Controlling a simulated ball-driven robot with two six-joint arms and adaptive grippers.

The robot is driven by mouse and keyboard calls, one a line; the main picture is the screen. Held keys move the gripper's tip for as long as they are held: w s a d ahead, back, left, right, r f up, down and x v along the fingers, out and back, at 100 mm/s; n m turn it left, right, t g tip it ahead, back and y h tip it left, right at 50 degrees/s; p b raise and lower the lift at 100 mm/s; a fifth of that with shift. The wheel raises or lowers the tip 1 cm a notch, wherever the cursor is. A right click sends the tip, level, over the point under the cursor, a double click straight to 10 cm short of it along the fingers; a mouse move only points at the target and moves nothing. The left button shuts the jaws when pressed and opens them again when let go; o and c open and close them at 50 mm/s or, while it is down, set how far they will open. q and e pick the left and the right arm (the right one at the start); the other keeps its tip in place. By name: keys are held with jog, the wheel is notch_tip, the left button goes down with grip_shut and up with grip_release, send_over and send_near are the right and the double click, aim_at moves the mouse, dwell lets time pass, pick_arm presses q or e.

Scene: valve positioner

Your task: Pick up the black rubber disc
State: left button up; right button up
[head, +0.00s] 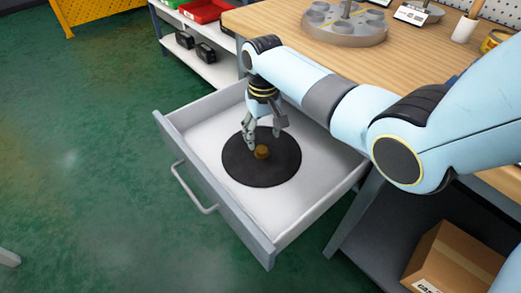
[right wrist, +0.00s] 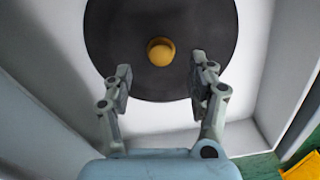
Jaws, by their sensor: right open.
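The black rubber disc (head: 255,172) lies flat on the floor of the open white drawer (head: 310,190). A small brass-coloured knob (head: 262,152) stands at its centre. The disc (right wrist: 115,35) and its knob (right wrist: 160,51) also show in the right wrist view. My right gripper (head: 264,140) is over the disc, pointing down, with its fingers open and nothing between them. In the right wrist view, the fingertips (right wrist: 160,75) are spread to either side, slightly nearer than the knob. The exact height above the disc is hard to tell. My left gripper is not in view.
The drawer's raised walls and front handle (head: 195,190) surround the disc. The wooden bench top (head: 270,22) is behind, with a grey round fixture (head: 345,28) on it. A cardboard box (head: 455,262) sits on the lower shelf at right. Green floor is clear at left.

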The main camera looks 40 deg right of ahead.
aim_at(262, 149)
jog(key=shift+w+f, duration=0.1)
jog(key=shift+f, duration=0.3)
notch_tip(262, 149, down, 5)
jog(key=shift+w+r+b, duration=0.1)
jog(key=shift+r+b, duration=0.05)
jog(key=shift+b, duration=1.1)
grip_shut()
